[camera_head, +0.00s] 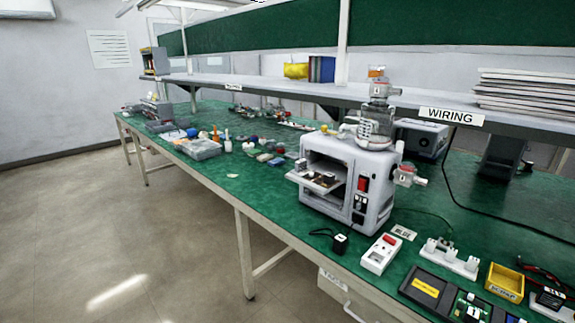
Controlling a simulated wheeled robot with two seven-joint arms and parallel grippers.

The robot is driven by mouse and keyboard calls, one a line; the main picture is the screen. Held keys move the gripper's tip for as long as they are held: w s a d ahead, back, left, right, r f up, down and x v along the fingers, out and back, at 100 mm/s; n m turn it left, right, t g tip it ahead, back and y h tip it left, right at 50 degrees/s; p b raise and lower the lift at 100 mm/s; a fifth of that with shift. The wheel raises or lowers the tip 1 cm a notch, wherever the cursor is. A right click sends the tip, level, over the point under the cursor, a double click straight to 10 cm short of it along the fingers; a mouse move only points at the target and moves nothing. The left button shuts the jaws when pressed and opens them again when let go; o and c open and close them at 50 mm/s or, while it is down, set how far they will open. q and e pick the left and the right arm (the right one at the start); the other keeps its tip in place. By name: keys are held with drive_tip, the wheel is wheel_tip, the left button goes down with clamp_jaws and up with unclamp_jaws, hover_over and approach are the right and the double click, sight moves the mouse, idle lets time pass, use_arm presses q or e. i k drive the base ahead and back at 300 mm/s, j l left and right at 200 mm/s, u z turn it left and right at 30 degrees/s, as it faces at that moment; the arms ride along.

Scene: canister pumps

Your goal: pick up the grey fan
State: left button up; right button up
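I cannot clearly pick out a grey fan in this view. A light grey boxy machine (378,195) stands on the green bench, its front open and a small tray (318,181) with small parts sticking out. A grey canister-like pump (376,122) with an orange top stands on the machine. A small grey fitting (408,176) with a red part sticks out at the machine's right side. Neither of my grippers shows in the head view.
The green bench (262,212) runs from far left to near right. A white power strip (381,253), a yellow bin (505,282) and a black box (427,288) lie near its front right. A shelf marked WIRING (451,116) overhangs the back. Open floor (110,235) lies left.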

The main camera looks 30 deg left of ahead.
sight(299, 168)
drive_tip(key=u, duration=0.95)
